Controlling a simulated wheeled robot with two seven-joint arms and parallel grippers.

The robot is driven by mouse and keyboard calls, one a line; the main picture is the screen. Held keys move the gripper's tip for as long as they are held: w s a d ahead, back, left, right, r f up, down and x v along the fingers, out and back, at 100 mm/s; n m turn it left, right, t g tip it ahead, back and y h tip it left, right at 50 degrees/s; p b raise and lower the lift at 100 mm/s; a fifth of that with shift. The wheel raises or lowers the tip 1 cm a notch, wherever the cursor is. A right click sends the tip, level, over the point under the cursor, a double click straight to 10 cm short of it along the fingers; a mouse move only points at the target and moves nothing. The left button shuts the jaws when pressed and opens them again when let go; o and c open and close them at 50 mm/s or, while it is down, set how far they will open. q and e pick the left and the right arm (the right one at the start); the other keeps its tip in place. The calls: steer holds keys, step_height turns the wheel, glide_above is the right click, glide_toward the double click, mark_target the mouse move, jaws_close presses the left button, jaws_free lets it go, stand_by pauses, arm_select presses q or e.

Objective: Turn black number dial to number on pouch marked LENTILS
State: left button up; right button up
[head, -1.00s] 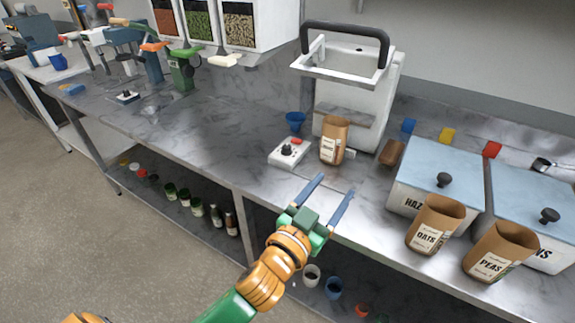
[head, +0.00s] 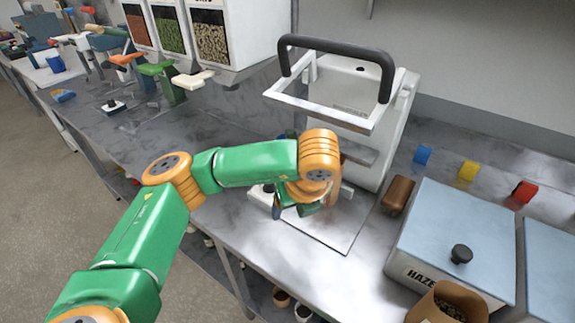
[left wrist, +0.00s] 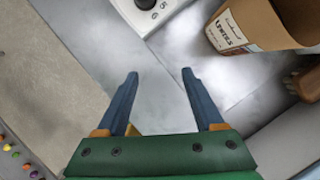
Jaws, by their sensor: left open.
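My left gripper (head: 305,205) is open and empty, low over the bench in front of the press. In the left wrist view its two blue fingers (left wrist: 160,76) stand apart over bare bench. The white dial box (left wrist: 148,10) lies just beyond the fingertips, cut by the top edge; digits such as 5 and 6 and part of a black dial show. In the head view only an edge of this box (head: 262,194) shows past my arm. The brown pouch (left wrist: 250,22) stands right of the box; its small label seems to read LENTILS, and its number is unreadable. My right gripper is out of view.
A white press (head: 362,135) with a black handle stands behind my gripper. A bin with a blue lid (head: 455,222) and an open pouch (head: 445,302) are on the right. A brown block (head: 397,194) lies beside the press.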

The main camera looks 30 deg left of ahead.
mark_target(268, 185)
arm_select(q)
steer(key=w+a, duration=0.1)
steer(key=a, duration=0.1)
steer(key=a+r, duration=0.1)
steer(key=a, duration=0.1)
steer(key=w+a+p, duration=0.1)
steer(key=a, duration=0.1)
steer(key=shift+w+a+r, duration=0.3)
steer(key=shift+w+a, duration=0.05)
steer(key=shift+a, duration=0.05)
steer(key=shift+w+a+f+p, duration=0.15)
steer(key=shift+w+a+p, duration=0.25)
steer(key=shift+w+a, duration=0.45)
steer(key=shift+w+a+f, duration=0.25)
steer(key=shift+w+f, duration=0.2)
steer(key=shift+f, duration=0.15)
steer(key=shift+w+a+f, duration=0.25)
steer(key=shift+w+f, duration=0.15)
steer(key=shift+f, duration=0.2)
steer(key=shift+a+f, duration=0.1)
steer(key=shift+f, duration=0.4)
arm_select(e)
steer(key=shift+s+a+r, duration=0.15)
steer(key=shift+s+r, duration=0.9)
arm_select(q)
jaws_close()
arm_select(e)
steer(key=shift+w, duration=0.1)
